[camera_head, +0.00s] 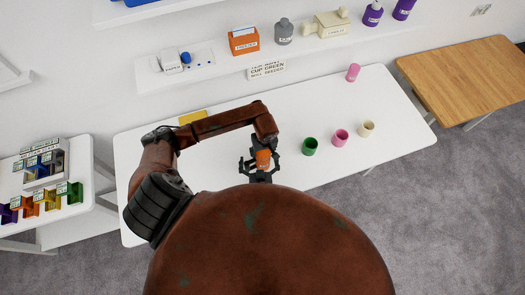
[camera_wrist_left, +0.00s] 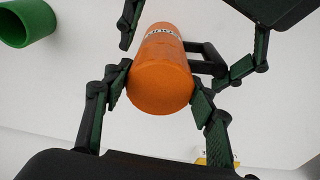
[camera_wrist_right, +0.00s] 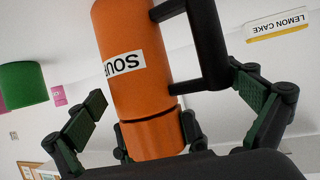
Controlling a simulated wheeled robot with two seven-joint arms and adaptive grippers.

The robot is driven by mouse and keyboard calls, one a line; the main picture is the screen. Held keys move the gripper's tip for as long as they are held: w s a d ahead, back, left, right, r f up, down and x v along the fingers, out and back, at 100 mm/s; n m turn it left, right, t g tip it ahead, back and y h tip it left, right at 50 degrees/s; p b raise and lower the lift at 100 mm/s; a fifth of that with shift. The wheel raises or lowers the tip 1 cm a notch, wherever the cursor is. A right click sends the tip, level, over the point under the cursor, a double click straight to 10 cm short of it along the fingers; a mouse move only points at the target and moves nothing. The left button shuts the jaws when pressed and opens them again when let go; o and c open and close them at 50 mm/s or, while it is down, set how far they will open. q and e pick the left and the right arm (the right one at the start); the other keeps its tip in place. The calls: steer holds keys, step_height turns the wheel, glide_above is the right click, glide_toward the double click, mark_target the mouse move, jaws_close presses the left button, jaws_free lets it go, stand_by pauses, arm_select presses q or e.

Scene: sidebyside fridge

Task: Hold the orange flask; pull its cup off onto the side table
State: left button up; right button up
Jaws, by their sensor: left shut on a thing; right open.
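The orange flask (camera_head: 263,159) is over the white table, in front of my body. It has a black handle (camera_wrist_right: 205,50), a SOUP label and a dark seam (camera_wrist_right: 150,115). The short orange section past the seam (camera_wrist_right: 152,138) appears to be its cup. My left gripper (camera_wrist_left: 160,98) is shut on the flask; its fingers touch both sides near the plain end. My right gripper (camera_wrist_right: 175,112) is open, its fingers apart on either side of the flask. Whether the flask touches the table is hidden. A wooden side table (camera_head: 465,75) stands at the far right.
Green (camera_head: 309,147), pink (camera_head: 340,138) and cream (camera_head: 367,128) cups stand on the white table (camera_head: 225,235), right of the flask. A pink object (camera_head: 353,72) stands behind them. A yellow LEMON CAKE plate (camera_wrist_right: 278,27) is near. A lower white table (camera_head: 70,205) with coloured bins is at left.

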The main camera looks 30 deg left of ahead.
steer(key=shift+w+a, duration=0.1)
steer(key=shift+a, duration=0.05)
steer(key=shift+w+a+f, duration=0.35)
steer(key=shift+w+a, duration=0.05)
steer(key=shift+a, duration=0.15)
steer(key=shift+c, duration=0.3)
steer(key=c, duration=1.4)
steer(key=shift+c, duration=0.3)
steer(key=shift+s+f, duration=0.15)
